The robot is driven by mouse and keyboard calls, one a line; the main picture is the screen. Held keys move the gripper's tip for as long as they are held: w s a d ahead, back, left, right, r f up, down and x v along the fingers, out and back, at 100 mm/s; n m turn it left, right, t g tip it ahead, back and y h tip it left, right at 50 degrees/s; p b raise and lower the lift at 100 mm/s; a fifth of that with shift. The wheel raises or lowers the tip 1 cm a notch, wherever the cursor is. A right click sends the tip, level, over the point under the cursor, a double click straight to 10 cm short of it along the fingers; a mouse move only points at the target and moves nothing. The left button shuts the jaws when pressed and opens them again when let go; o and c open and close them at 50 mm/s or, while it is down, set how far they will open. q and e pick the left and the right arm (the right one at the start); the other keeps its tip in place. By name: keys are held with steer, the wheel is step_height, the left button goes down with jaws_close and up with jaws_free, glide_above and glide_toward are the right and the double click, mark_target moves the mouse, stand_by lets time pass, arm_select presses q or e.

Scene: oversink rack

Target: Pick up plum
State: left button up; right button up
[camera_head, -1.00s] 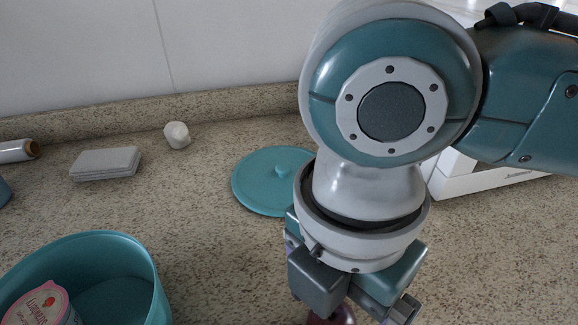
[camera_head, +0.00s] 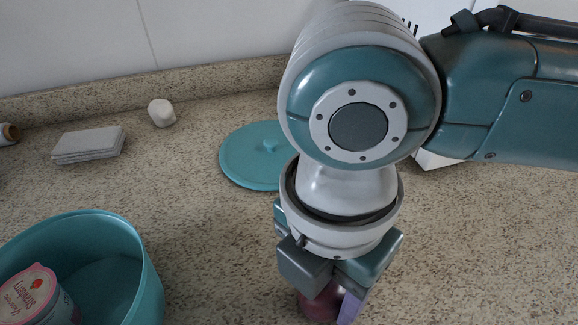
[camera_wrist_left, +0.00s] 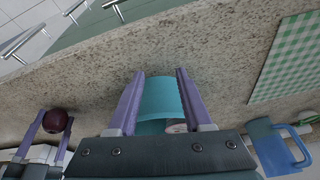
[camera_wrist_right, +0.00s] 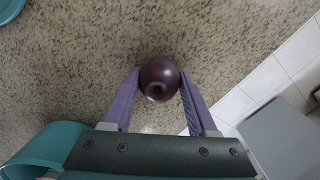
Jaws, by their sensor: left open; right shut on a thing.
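The plum (camera_head: 318,304) is dark purple-red and round. In the head view it shows low in the middle, partly hidden by my right gripper (camera_head: 332,300). In the right wrist view the plum (camera_wrist_right: 160,78) sits between the two purple fingertips, which touch it on both sides. The left wrist view also shows the plum (camera_wrist_left: 55,121) between my right fingers. I cannot tell its exact height over the counter. My left gripper (camera_wrist_left: 160,82) is open, with nothing between its fingertips, and lies outside the head view.
A teal bowl (camera_head: 150,275) holding a yogurt cup (camera_head: 38,298) stands at the left front. A teal lid (camera_head: 240,165) lies behind my right gripper. Grey sponges (camera_head: 88,145) and a white lump (camera_head: 161,112) are near the back wall. A green checked cloth (camera_wrist_left: 290,62) lies on the counter.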

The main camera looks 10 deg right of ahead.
steer(key=c, duration=0.4)
steer(key=shift+r, duration=0.1)
